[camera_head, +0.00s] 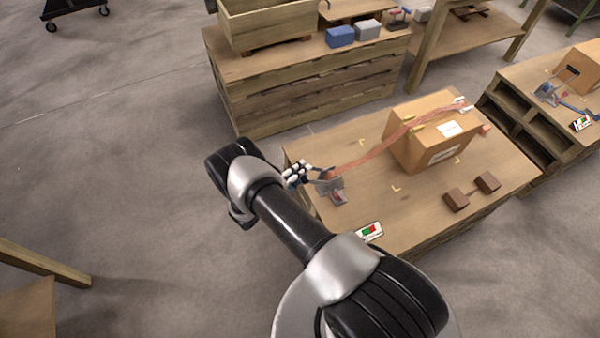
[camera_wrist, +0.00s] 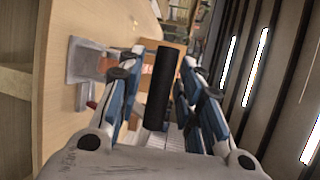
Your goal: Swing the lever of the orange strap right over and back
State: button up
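The orange strap (camera_head: 372,150) runs from the front-left of the table over a cardboard box (camera_head: 408,150); part of it shows blurred in the wrist view. At its near end sits a grey metal buckle (camera_head: 326,186), which may be the grey bracket (camera_wrist: 86,62) at the left of the wrist view. My gripper (camera_head: 298,174) is beside the buckle, at the table's left edge. In the wrist view a black cylindrical grip (camera_wrist: 162,84), apparently the lever's handle, stands between my fingers (camera_wrist: 164,62). The fingers look spread, with small gaps beside the grip. Contact is unclear.
The table (camera_head: 400,215) also carries two brown blocks (camera_head: 472,190) and a sign with green and red (camera_head: 369,231). A second table with a box (camera_head: 578,70) stands at the right. A wooden bench (camera_head: 310,85) is behind.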

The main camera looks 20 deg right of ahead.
jog(key=shift+o, duration=0.2)
jog(key=shift+s+a, duration=0.1)
jog(key=v, duration=1.1)
jog(key=shift+s+a, duration=0.2)
jog(key=shift+a, duration=0.2)
